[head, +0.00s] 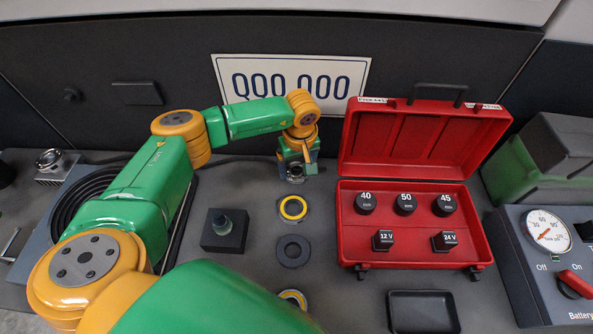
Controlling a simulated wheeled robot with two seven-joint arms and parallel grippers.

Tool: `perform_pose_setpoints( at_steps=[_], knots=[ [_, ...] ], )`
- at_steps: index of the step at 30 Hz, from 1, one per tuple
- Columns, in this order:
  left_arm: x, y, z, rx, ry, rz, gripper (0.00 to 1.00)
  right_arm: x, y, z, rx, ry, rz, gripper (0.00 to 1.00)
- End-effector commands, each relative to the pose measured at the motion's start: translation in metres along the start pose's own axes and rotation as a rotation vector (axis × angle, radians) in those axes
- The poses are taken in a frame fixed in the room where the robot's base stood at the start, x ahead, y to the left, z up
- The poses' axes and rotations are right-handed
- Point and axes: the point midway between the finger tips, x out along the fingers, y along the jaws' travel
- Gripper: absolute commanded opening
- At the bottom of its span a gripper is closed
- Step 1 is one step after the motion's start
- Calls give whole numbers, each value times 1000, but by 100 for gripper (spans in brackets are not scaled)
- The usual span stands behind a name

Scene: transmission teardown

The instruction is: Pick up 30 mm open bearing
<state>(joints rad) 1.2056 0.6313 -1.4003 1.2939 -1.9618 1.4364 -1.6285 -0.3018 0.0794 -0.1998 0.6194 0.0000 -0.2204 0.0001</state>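My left gripper (297,166) points down at the back of the row of rings in the middle of the work surface. A small silvery round part (295,179) shows right under its fingertips; I cannot tell whether the fingers touch or grip it. In front lie a ring with a yellow band (283,208), then a dark ring (293,262). Another yellow-banded ring (292,293) is partly hidden by my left arm. No ring carries a readable size, so I cannot tell which is the 30 mm open bearing. My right gripper is not in view.
An open red case (348,230) with several labelled black pieces stands to the right. A black tray (423,294) lies in front of it. A black block (211,241) is left of the rings. A battery tester (519,255) stands far right.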

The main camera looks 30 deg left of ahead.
Motion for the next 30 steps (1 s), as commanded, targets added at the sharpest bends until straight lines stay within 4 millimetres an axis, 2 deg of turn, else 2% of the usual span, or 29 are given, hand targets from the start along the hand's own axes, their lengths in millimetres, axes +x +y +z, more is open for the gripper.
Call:
perform_pose_setpoints(
  at_steps=[1, 7, 16, 21, 23, 28, 30],
  knots=[
    [0, 0, 0, 0, 0, 0, 62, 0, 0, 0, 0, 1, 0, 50],
    [0, 0, 0, 0, 0, 0, 8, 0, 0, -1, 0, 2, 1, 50],
    [-5, 0, -1, 0, 1, 2, 8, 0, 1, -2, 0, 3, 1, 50],
    [-33, 1, -5, 1, 2, 5, 8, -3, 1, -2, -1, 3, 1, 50],
    [-45, -9, -3, 1, 2, 4, 8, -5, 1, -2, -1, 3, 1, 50],
    [-94, -47, 7, 0, 5, 4, 8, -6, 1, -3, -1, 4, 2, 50],
    [-102, -68, 15, -2, 4, 1, 8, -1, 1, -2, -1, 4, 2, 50]
  ],
)
